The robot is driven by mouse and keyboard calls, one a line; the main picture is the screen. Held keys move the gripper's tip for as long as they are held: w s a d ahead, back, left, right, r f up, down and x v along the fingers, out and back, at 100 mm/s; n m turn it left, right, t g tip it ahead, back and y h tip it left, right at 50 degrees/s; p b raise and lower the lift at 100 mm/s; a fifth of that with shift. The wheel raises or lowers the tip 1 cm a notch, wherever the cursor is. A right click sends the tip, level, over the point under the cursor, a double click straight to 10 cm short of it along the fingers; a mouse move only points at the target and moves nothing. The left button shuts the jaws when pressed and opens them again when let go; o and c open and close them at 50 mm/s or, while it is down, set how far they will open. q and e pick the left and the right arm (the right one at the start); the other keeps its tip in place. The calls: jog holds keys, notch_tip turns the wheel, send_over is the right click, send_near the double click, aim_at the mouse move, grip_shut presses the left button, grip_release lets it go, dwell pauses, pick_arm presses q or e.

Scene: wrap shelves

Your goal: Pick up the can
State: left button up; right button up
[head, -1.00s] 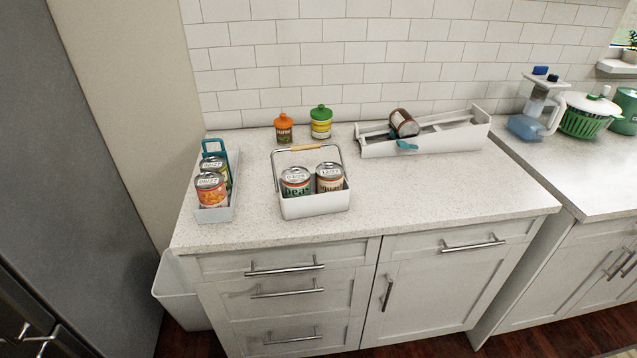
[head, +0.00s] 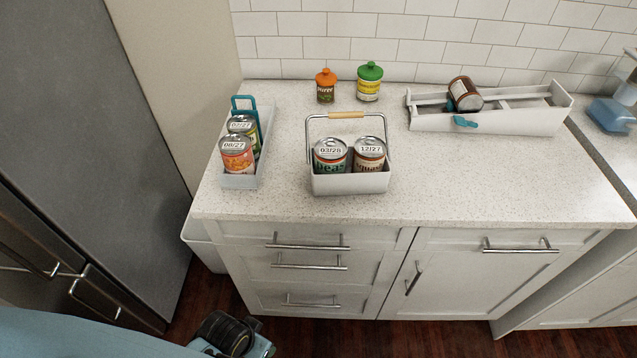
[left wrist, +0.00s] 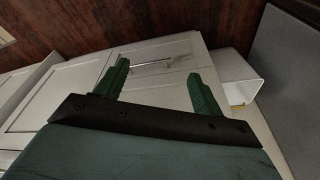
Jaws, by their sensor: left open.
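Several cans show in the head view. A green-labelled peas can (head: 330,158) and a squash-type can (head: 369,156) stand in a white caddy (head: 350,184) with a wooden-topped wire handle. An orange-labelled can (head: 237,158) and a green-labelled can (head: 245,127) stand in a narrow grey tray (head: 240,181) at the left. A brown can (head: 465,95) lies tilted on a white rack (head: 490,122) at the right. My left gripper (left wrist: 158,82) is open and empty in the left wrist view, facing cabinet fronts, away from the cans. My right gripper is not seen.
An orange-lidded jar (head: 326,88) and a green-lidded jar (head: 369,84) stand near the tiled wall. The countertop (head: 460,180) is clear at its front right. A fridge (head: 90,130) stands at the left, with a white bin (head: 205,245) beside the cabinet.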

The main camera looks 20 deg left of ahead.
aim_at(324, 160)
pick_arm(q)
jog(key=w+r+t, duration=0.2)
jog(key=w+r, duration=0.1)
jog(key=r, duration=0.6)
jog(key=w+r+t, duration=0.1)
jog(key=w+r, duration=0.2)
jog(key=r, duration=0.7)
jog(key=w+d+r+t, duration=0.2)
jog(key=w+r+t, duration=0.1)
jog(key=w, duration=0.4)
jog(key=w+d+r+t+h, duration=0.1)
jog(key=w+d+r+t, duration=0.1)
jog(key=w+r+t, duration=0.2)
jog(key=w+d+r+n+t, duration=0.1)
jog(key=w+r+t, duration=0.3)
jog(key=w, duration=0.6)
jog(key=shift+d+t+h+p, duration=0.3)
jog(key=shift+d+t, duration=0.2)
jog(key=shift+t, duration=0.2)
jog(key=shift+w+d+r, duration=0.1)
jog(key=shift+w+d, duration=0.05)
jog(key=shift+w, duration=1.2)
jog(key=shift+w+d+r, duration=0.1)
jog(key=shift+w+d, duration=0.05)
jog(key=shift+w, duration=1.2)
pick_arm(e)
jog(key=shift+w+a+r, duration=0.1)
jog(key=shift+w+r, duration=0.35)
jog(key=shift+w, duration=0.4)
